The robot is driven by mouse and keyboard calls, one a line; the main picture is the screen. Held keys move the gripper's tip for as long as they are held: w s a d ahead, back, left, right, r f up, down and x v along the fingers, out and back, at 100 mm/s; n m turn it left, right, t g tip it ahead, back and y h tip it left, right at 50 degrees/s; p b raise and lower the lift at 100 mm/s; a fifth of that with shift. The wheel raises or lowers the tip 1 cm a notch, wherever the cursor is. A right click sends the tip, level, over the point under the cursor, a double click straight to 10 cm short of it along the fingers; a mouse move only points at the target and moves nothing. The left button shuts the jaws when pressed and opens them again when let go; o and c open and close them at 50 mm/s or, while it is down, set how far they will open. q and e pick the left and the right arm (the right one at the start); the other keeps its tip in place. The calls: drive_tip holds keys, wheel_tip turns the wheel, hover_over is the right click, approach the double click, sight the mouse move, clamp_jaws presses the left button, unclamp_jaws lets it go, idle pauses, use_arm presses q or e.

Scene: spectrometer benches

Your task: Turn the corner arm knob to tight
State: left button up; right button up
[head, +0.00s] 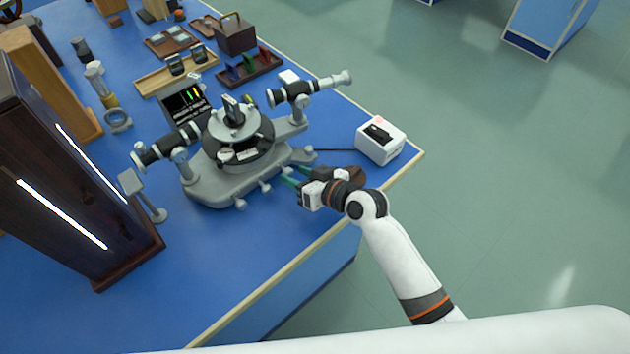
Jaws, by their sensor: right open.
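A grey spectrometer (215,188) with a round central table and two telescope-like tubes stands on the blue bench. Small light knobs show along its front base edge, one low knob (240,203) and another (265,187) to its right. Which one is the corner arm knob, and its tight mark, I cannot tell. My right gripper (286,176) is open at the right front of the base, its greenish fingers pointing left toward the base edge. Whether a knob lies between the fingers is too small to tell. My left gripper is not in view.
A white box with a black switch (385,135) stands at the bench's right corner, and a brown object lies behind my right gripper. A tall dark wooden cabinet (75,170) stands at left. Bench front is clear.

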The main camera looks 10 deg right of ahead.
drive_tip(key=v, duration=1.1)
drive_tip(key=shift+s, duration=0.1)
drive_tip(key=s+d+f+m+g+h, duration=0.2)
drive_tip(key=s+d+f+g+h, duration=0.25)
drive_tip(key=s, duration=0.45)
drive_tip(key=s+d+f+m+g+h, duration=0.1)
drive_tip(key=s+d+f+g+h, duration=0.15)
drive_tip(key=s+d+h, duration=0.45)
drive_tip(key=s+f+g+y, duration=0.1)
drive_tip(key=s+f, duration=0.1)
drive_tip(key=f, duration=1.1)
drive_tip(key=s+f+y, duration=0.2)
drive_tip(key=f, duration=1.1)
drive_tip(key=s+d+f, duration=0.2)
drive_tip(key=s+f, duration=0.6)
drive_tip(key=s+d+f+g, duration=0.1)
drive_tip(key=s+f, duration=0.7)
drive_tip(key=shift+s+d+h, duration=0.25)
drive_tip(key=shift+d+h, duration=0.1)
drive_tip(key=shift+d, duration=0.05)
